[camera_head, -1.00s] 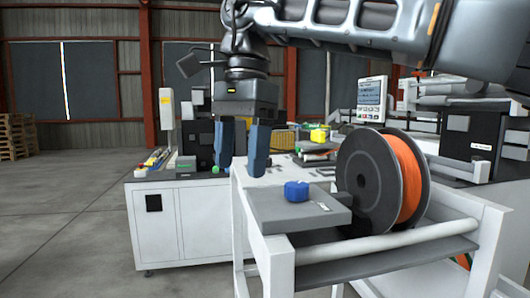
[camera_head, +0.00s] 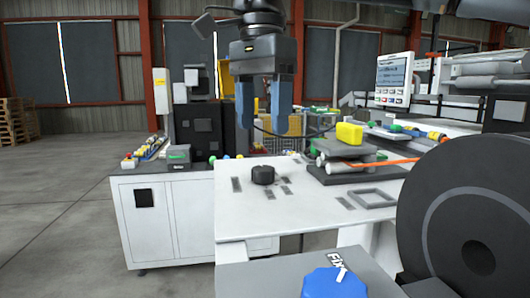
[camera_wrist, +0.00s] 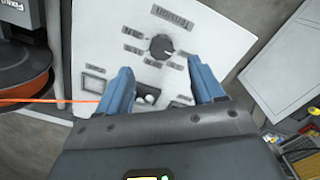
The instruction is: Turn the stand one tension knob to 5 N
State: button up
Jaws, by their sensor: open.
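The black tension knob (camera_head: 263,174) stands on the white stand top (camera_head: 310,206), with small labels around it. In the wrist view the knob (camera_wrist: 162,46) sits below the upside-down word TENSION, ringed by several labels too small to read surely. A pale mark seems to show on the knob's right side, but its exact setting is unclear. My gripper (camera_head: 264,126) is open and empty above the knob, apart from it. In the wrist view the blue fingertips (camera_wrist: 160,68) lie on either side, just short of the knob.
A dark spool (camera_head: 475,225) and a blue knob (camera_head: 335,284) on a grey block are close at the lower right. An orange strand (camera_head: 365,163) runs to rollers beside a yellow block (camera_head: 349,134). A monitor (camera_head: 394,78) stands behind. Floor at left is clear.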

aim_at(263, 168)
jog(key=shift+w+f, duration=0.2)
notch_tip(263, 168, down, 7)
jog(key=shift+f+p, duration=0.15)
jog(key=shift+p, duration=0.3)
jog(key=shift+c, duration=0.3)
jog(key=c, duration=1)
